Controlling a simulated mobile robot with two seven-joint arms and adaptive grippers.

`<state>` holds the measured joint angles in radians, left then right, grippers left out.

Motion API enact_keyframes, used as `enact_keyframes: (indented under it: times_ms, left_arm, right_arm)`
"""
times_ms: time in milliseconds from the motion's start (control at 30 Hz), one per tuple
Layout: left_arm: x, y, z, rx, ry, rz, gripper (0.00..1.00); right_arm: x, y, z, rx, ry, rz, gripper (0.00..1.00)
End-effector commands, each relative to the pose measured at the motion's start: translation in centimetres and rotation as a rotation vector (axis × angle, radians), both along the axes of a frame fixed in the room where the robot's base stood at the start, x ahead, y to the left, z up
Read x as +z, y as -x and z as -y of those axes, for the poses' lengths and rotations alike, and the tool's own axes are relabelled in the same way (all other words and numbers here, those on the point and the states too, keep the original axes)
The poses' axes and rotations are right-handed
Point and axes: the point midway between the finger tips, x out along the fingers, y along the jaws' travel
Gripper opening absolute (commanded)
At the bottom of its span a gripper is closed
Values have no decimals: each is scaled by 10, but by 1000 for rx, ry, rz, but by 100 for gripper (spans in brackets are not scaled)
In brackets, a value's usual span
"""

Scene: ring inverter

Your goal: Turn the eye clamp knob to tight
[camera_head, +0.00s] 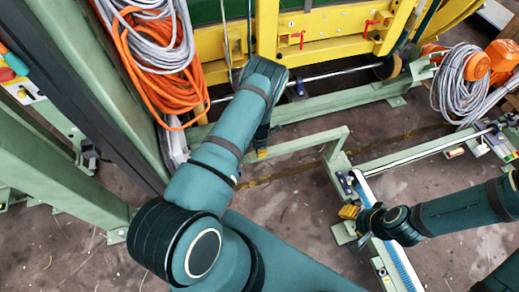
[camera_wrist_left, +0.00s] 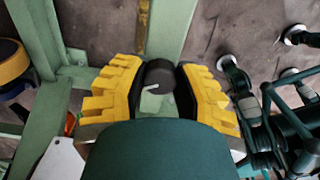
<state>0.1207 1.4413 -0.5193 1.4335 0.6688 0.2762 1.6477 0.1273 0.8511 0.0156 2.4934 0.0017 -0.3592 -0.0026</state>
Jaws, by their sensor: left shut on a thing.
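A dark round knob (camera_wrist_left: 160,74) with a short white pointer mark on its face sits in front of a green beam in the left wrist view. The pointer slants slightly, down to the left. My left gripper (camera_wrist_left: 159,84) has its yellow ribbed fingers on either side of the knob and is shut on it. In the head view, only a bit of yellow of my left gripper (camera_head: 262,153) shows below the arm, and the knob is hidden there. My right gripper (camera_head: 349,211) is beside the rail at lower right; its opening is too small to judge.
A green frame (camera_head: 290,145) and a rail with a blue strip (camera_head: 385,225) stand below the yellow machine beam (camera_head: 330,45). Orange and grey cables (camera_head: 160,50) hang at the left on a green post (camera_head: 90,70). Bare floor (camera_head: 290,205) shows between the arms.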

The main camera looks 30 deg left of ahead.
Motion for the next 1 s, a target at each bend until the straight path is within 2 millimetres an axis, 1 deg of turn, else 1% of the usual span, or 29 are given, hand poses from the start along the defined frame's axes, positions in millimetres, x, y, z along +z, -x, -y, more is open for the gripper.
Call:
enact_keyframes:
  times_ms: [167,367,1000]
  left_arm:
    - [0,0,0,-65,1,1,0]
    - [0,0,0,-208,1,0,0]
    - [-1,1,0,-814,1,0,0]
  right_arm:
    - [0,0,0,0,0,0,47]
    - [0,0,0,0,0,0,47]
    - [0,0,0,0,0,0,47]
